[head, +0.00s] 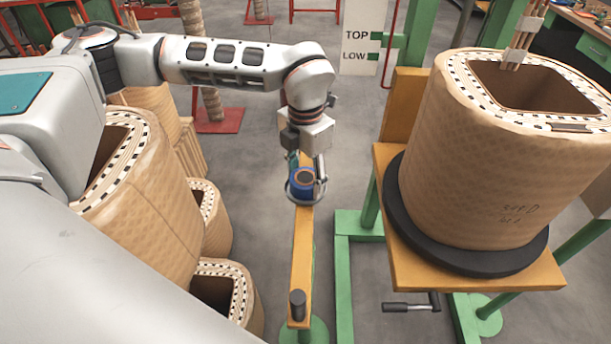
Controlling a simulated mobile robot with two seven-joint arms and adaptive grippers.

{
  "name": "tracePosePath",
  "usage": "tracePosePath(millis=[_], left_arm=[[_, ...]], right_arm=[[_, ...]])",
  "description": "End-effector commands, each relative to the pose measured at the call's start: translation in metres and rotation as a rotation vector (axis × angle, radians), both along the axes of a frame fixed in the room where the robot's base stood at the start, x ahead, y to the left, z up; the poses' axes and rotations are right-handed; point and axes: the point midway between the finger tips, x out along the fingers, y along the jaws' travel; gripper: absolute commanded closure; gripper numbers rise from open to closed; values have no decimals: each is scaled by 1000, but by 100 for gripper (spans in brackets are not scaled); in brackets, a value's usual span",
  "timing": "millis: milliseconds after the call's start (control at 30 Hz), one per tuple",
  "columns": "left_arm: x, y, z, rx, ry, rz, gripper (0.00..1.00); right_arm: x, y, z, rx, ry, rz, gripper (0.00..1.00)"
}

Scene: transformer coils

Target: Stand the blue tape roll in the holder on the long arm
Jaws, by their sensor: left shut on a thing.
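The blue tape roll (302,189) has a dark core and is at the far end of the long arm (301,245), a narrow orange beam. My left gripper (307,170) reaches down from above and is shut on the roll. A round grey holder (290,197) with a raised rim sits on the beam, and the roll appears within or just above this rim. I cannot tell whether the roll touches the holder's bottom. The gripper hides part of the roll's far side. My right gripper is not in view.
A large tan coil (470,165) stands on a black disc (465,258) on an orange table at right. Several tan coils stand at left below my arm.

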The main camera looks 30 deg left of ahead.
Motion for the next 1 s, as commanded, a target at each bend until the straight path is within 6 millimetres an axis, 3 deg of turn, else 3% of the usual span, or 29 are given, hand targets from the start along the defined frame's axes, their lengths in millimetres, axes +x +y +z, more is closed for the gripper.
tracePosePath(millis=[33, 67, 100, 567, 1000], left_arm=[[0, 0, -2, 0, 1, 0, 75], [0, 0, -2, 0, 1, 0, 44], [0, 0, -2, 0, 1, 0, 34], [0, 0, 7, 0, -1, 1, 34], [1, 0, 90, 0, -2, 2, 34]], right_arm=[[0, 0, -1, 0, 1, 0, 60], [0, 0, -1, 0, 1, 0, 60], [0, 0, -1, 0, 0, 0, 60], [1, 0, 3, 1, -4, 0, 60], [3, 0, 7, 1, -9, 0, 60]])
